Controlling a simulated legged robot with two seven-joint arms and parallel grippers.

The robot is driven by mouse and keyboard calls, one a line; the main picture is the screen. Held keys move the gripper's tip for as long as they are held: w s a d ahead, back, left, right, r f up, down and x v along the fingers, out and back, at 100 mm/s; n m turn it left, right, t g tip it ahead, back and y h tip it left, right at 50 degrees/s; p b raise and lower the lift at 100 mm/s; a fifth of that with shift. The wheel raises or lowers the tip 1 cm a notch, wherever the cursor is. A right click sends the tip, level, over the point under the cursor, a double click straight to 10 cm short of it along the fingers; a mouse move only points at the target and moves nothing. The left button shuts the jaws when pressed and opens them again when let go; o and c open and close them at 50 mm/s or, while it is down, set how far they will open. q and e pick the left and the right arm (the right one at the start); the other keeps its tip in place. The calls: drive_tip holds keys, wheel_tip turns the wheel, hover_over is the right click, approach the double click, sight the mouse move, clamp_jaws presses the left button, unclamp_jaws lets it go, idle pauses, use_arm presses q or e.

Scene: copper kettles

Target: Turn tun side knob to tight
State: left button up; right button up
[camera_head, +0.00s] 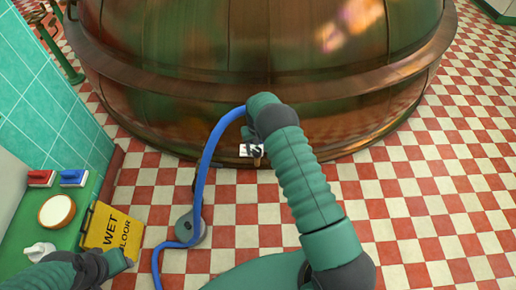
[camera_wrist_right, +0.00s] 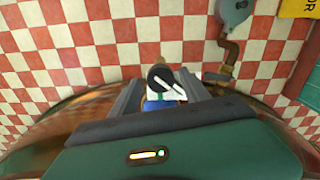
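The copper tun (camera_head: 250,60) fills the top of the head view. At its lower front is a small white plate with dark marks (camera_head: 250,150). In the right wrist view a round black knob (camera_wrist_right: 160,77) sits in front of a white plate (camera_wrist_right: 174,88). My right gripper (camera_wrist_right: 160,88) has its grey fingers apart, one on each side of the knob; I cannot tell if they touch it. In the head view my right wrist hides most of this spot. My left gripper (camera_head: 114,262) is low at the left, away from the tun; its finger gap is unclear.
A blue hose (camera_head: 205,165) runs from near my right wrist to the floor beside a grey round fitting (camera_head: 190,226). A yellow wet floor sign (camera_head: 112,230) stands by a green bench holding a round bowl (camera_head: 57,210) and red and blue brushes. The checkered floor at right is clear.

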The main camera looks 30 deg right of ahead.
clamp_jaws()
drive_tip(key=shift+m, duration=0.3)
drive_tip(key=m, duration=0.9)
drive_tip(key=shift+d, duration=0.1)
drive_tip(key=shift+m, duration=0.3)
idle(0.3)
drive_tip(key=shift+o, duration=1)
unclamp_jaws()
